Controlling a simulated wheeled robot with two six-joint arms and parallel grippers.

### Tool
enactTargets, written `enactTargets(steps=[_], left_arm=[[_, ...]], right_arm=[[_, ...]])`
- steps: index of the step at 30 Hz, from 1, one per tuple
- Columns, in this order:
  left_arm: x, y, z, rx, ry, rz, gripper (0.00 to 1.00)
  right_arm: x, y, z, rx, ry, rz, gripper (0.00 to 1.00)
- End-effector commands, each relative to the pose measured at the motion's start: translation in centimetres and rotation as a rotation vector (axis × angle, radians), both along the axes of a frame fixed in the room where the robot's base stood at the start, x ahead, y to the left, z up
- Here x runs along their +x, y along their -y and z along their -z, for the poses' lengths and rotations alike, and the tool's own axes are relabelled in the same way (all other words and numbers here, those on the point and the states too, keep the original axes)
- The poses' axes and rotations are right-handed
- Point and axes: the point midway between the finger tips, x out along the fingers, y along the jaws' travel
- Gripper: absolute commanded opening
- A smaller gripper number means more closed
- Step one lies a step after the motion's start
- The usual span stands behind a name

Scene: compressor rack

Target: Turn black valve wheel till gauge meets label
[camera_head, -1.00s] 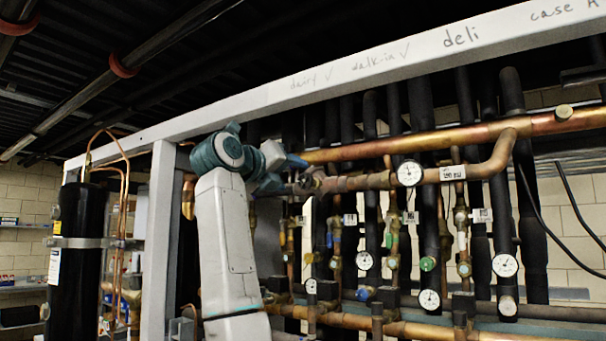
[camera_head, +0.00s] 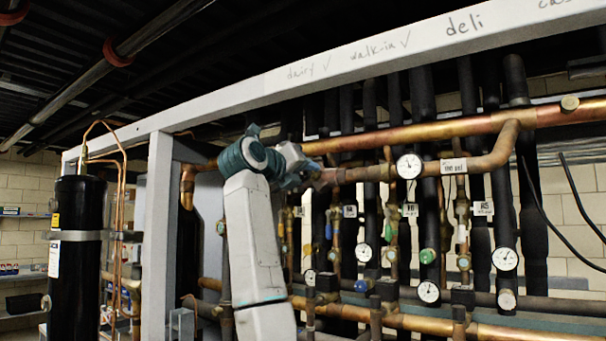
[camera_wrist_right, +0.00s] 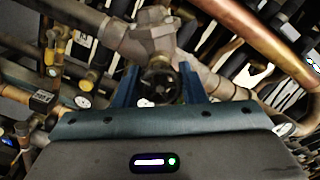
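The black valve wheel (camera_wrist_right: 160,82) shows in the right wrist view, under a grey valve body (camera_wrist_right: 152,38). My right gripper (camera_wrist_right: 164,80) has its two blue fingers apart, one on each side of the wheel. Whether they touch its rim I cannot tell. In the head view my right gripper (camera_head: 308,168) is at the left end of the copper pipe, and the wheel is hidden there. A round white gauge (camera_head: 409,166) sits on that pipe, with a white label (camera_head: 453,166) just to its right. The gauge needle is too small to read surely. My left gripper is not in view.
Several black insulated pipes and smaller gauges (camera_head: 505,259) fill the rack behind and below. A thick copper pipe (camera_head: 450,131) runs above the gauge pipe. A white frame post (camera_head: 158,235) and beam (camera_head: 350,55) stand left and above. A black tank (camera_head: 77,250) is at far left.

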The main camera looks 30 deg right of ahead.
Motion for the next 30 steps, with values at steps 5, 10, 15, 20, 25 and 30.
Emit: enactTargets(steps=[5, 10, 15, 20, 25, 30], left_arm=[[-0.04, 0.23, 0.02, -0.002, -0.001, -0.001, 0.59], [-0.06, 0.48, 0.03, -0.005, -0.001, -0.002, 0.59], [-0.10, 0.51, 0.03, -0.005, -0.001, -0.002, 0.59], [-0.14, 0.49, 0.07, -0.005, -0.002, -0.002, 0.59], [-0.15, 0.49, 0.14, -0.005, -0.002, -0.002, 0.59], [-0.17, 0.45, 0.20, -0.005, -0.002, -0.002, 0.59]], right_arm=[[0.02, -0.05, 0.04, -0.004, -0.012, -0.001, 0.15], [0.05, -0.06, 0.04, -0.026, -0.067, 0.000, 0.15], [0.08, -0.08, 0.06, -0.068, -0.168, 0.000, 0.15], [0.10, -0.09, 0.10, -0.117, -0.284, -0.001, 0.15], [0.12, -0.09, 0.12, -0.165, -0.402, -0.002, 0.15], [0.14, -0.10, 0.15, -0.205, -0.498, -0.002, 0.15]])
